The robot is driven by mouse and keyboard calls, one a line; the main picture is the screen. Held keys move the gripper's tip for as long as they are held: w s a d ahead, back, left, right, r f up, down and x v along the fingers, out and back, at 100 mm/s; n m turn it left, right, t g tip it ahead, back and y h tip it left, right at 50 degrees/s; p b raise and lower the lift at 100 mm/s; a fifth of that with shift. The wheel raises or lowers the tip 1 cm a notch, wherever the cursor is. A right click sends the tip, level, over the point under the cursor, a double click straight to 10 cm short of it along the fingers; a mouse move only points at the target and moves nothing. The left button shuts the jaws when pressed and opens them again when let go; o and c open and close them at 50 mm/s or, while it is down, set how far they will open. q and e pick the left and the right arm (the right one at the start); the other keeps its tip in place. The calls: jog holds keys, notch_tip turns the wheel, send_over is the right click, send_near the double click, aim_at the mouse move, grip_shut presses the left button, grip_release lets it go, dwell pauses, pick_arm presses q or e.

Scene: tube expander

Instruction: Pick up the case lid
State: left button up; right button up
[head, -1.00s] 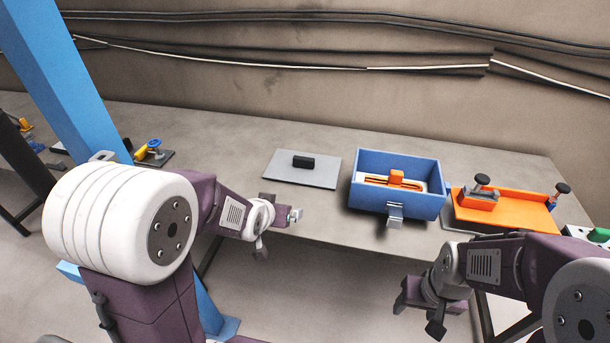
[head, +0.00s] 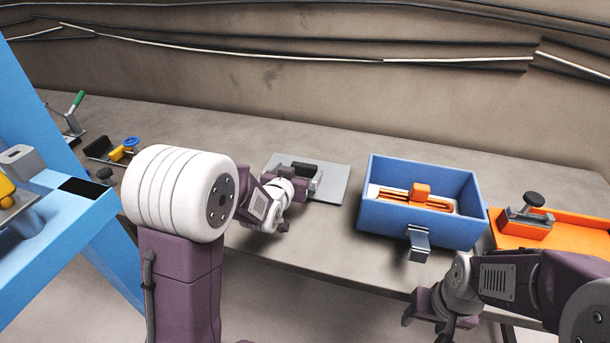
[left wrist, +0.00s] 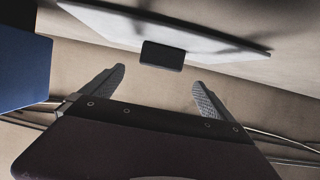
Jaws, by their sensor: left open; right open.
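The case lid (head: 334,186) is a flat grey plate with a black block handle (head: 304,167) on top, lying on the table left of the blue case. My left gripper (head: 300,180) is open at the lid's near left part, close to the handle and partly covering it. In the left wrist view the lid (left wrist: 215,42) and its handle (left wrist: 162,55) show beyond the two spread fingers (left wrist: 158,88), with nothing between them. The blue case (head: 385,210) stands open and holds an orange tool (head: 422,192). My right gripper (head: 430,312) is open and empty in front of the table.
An orange tray (head: 575,232) with a black-knobbed clamp (head: 530,210) stands right of the case. A blue frame (head: 60,235) rises at the left. The table (head: 215,125) is clear behind the lid.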

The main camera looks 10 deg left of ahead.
aim_at(304, 166)
pick_arm(q)
jog(key=x, duration=0.2)
jog(key=shift+w+f, duration=0.2)
jog(key=shift+f, duration=0.1)
jog(key=x, duration=0.4)
jog(key=shift+w, duration=0.1)
jog(key=shift+w+f, duration=0.15)
jog(key=shift+w, duration=0.25)
jog(key=shift+s, duration=0.2)
jog(key=c, duration=2.1)
notch_tip(304, 166, up, 10)
jog(key=shift+r+p, duration=0.15)
jog(key=shift+p, duration=0.8)
pick_arm(e)
jog(key=shift+w+r, duration=0.3)
jog(key=shift+r, duration=0.5)
